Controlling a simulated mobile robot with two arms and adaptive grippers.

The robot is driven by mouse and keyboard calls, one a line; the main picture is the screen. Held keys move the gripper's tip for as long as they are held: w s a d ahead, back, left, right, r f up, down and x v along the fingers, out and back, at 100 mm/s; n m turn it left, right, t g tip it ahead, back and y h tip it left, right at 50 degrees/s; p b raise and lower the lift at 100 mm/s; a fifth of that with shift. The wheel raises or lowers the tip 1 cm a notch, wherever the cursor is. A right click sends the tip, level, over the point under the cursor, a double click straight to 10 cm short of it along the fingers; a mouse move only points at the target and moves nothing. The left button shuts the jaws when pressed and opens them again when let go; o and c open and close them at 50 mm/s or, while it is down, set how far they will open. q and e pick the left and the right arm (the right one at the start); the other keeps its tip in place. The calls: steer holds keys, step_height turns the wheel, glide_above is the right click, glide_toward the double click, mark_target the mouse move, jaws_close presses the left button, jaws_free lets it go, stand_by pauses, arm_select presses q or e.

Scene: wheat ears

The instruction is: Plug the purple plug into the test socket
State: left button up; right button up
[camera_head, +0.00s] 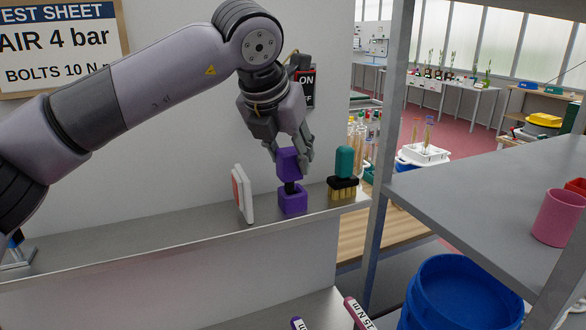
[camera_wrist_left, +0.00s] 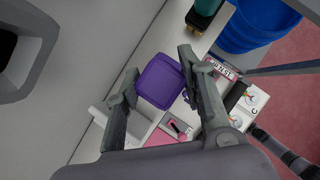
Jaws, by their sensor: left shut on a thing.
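My left gripper (camera_head: 289,158) is shut on the purple plug (camera_head: 287,163), a purple block held over the shelf at the wall. A black neck runs from the plug down to a lower purple block (camera_head: 293,202) standing on the shelf. I cannot tell whether the neck is seated in that block or whether the block is the test socket. In the left wrist view the plug's purple top (camera_wrist_left: 160,81) lies between the two fingers (camera_wrist_left: 163,95). It hides what is beneath it. My right gripper is in neither view.
A white panel with a red face (camera_head: 242,195) stands left of the purple block on the grey shelf (camera_head: 130,240). A green-handled brush (camera_head: 343,172) stands close on the right. A grey post (camera_head: 388,125), pink cup (camera_head: 558,217) and blue bin (camera_head: 460,290) are farther right.

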arm_select(q)
steer(key=s+a+r+b, duration=0.1)
steer(key=s+a+b, duration=0.1)
steer(key=s, duration=0.5)
steer(key=s+a+r+b, duration=0.1)
steer(key=s+a+b, duration=0.2)
steer(key=s, duration=0.5)
steer(key=shift+a+b, duration=0.3)
steer(key=shift+a, duration=0.4)
